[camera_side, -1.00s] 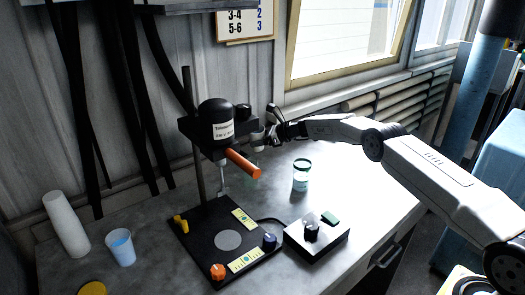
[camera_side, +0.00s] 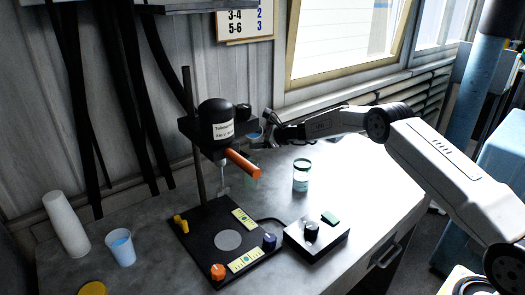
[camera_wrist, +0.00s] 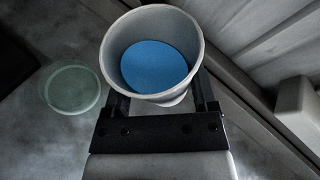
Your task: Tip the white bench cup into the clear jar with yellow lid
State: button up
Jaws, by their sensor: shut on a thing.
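My gripper (camera_wrist: 163,100) is shut on a white cup (camera_wrist: 110,58) with blue contents, seen from above in the wrist view. In the side view, my gripper (camera_side: 264,130) is behind the disperser, above the bench, and the cup is mostly hidden. A clear jar (camera_side: 301,182) with a green rim and pale label stands upright on the bench, right of the disperser. A yellow disc (camera_side: 92,289) shows at the bottom left edge; I cannot tell whether it is a jar's lid.
The disperser (camera_side: 216,130) with orange handle (camera_side: 243,163) stands close to my gripper. Its black base (camera_side: 205,255) holds small knobs. A control box (camera_side: 316,238) is right of it. A greenish round rim (camera_wrist: 72,89) shows below the cup.

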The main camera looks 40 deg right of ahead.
aim_at(255, 140)
jog(key=shift+s+a+r+n+t+h, duration=0.3)
jog(key=shift+s+a+n+t, duration=0.2)
jog(key=shift+n, duration=0.4)
jog(key=shift+a+f+n+t+h, duration=0.1)
jog(key=shift+f+n+t+h, duration=0.1)
jog(key=shift+n+t, duration=0.4)
jog(key=shift+a+f+n+t+h, duration=0.1)
jog(key=shift+n+t+h, duration=0.1)
jog(key=shift+n, duration=0.7)
jog(key=shift+s+a+r+n+t, duration=0.15)
jog(key=shift+r+n+t, duration=0.55)
jog(key=shift+n, duration=0.5)
jog(key=shift+s+a+r+n+t, duration=0.15)
jog(key=shift+r+n+t, duration=0.2)
jog(key=shift+n, duration=0.5)
jog(key=shift+s+a+r+n+t, duration=0.15)
jog(key=shift+a+r+n+t, duration=0.15)
jog(key=shift+n, duration=0.6)
jog(key=shift+s+a+r+n+t, duration=0.15)
jog(key=shift+r+n+t, duration=0.2)
jog(key=shift+n, duration=0.5)
jog(key=shift+r, duration=0.1)
jog(key=shift+w+d, duration=0.1)
jog(key=shift+d, duration=0.05)
jog(key=shift+w+d+r, duration=0.25)
jog(key=shift+w+d, duration=0.5)
jog(key=shift+d, duration=0.2)
jog(key=shift+w+d+r, duration=0.25)
jog(key=shift+w+d, duration=0.45)
jog(key=shift+d, duration=0.2)
